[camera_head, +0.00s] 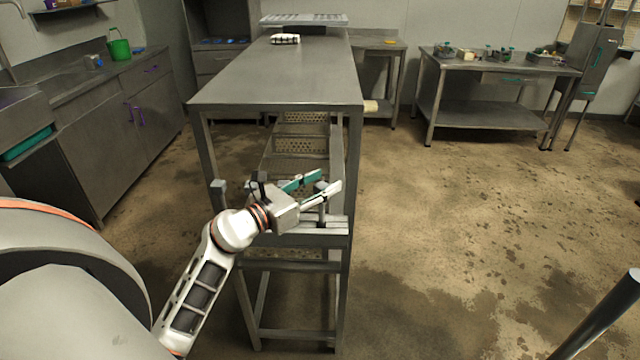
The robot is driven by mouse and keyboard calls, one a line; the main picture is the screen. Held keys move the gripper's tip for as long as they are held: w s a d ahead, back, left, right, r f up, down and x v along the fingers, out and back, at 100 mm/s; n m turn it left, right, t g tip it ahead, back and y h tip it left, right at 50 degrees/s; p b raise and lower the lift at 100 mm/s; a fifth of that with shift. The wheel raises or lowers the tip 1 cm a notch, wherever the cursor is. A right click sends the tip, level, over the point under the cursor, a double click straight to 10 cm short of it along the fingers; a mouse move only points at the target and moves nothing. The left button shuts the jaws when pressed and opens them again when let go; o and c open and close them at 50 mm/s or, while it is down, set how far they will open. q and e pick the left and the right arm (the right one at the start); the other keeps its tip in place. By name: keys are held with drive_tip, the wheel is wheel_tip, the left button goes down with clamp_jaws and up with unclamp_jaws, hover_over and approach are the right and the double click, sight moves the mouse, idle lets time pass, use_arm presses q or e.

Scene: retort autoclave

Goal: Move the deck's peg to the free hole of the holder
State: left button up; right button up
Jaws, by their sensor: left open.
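My left gripper (329,179) is open, with its fingers pointing right over the near end of the tall metal frame. A small grey-topped upright peg (322,187) shows by the lighter finger; I cannot tell whether they touch. Below it is a pale metal deck (335,240), partly hidden by my gripper and wrist. A grey-capped upright post (218,186) stands to the left, and a thin dark upright piece (262,178) shows behind my wrist. I cannot make out the holder or its free hole. My right gripper is not in view.
A long metal table top (290,80) spans the frame above perforated shelves (300,143). A counter with cabinets (110,100) stands left, a bench with small items (485,70) at back right. A dark post (600,318) rises at lower right. The right floor is mostly clear.

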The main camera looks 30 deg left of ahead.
use_arm(q)
drive_tip(key=v, duration=1.2)
drive_tip(key=shift+f, duration=0.1)
